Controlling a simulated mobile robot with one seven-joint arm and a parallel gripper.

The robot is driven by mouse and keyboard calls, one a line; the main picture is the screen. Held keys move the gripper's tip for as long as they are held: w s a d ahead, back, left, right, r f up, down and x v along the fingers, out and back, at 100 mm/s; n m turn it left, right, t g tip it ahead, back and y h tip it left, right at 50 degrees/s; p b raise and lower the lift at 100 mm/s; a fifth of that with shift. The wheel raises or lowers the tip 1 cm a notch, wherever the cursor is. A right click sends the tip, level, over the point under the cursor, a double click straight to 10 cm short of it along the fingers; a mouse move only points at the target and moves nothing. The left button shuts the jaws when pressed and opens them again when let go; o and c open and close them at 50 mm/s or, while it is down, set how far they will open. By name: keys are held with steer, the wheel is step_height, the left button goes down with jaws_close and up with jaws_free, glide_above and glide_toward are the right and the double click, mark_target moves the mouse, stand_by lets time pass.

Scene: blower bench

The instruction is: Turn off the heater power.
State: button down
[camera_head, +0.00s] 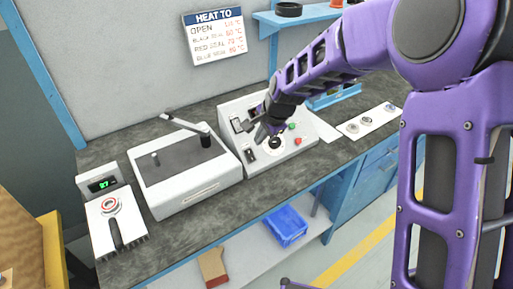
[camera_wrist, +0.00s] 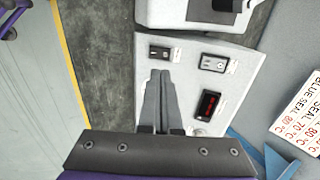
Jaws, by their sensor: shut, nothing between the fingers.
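The heater's sloped white control box (camera_head: 284,154) stands on the bench, right of the white machine. It has a front rocker switch (camera_head: 250,155) and a rear rocker switch (camera_head: 237,125). In the wrist view the front switch (camera_wrist: 160,53) lies just beyond my fingertips, and the rear switch (camera_wrist: 215,63) is to their right. Their labels are too small to read. A red-lit display (camera_wrist: 208,105) is beside my fingers. My gripper (camera_head: 260,134) is shut and empty over the panel; it also shows in the wrist view (camera_wrist: 159,73). Contact cannot be told.
The white machine (camera_head: 190,190) with a raised lever stands left. A heat sign (camera_head: 215,37) hangs on the wall.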

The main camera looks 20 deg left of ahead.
steer(key=v, duration=0.5)
steer(key=shift+w+a+r, duration=0.25)
steer(key=shift+w+a, duration=0.1)
steer(key=shift+a, duration=0.05)
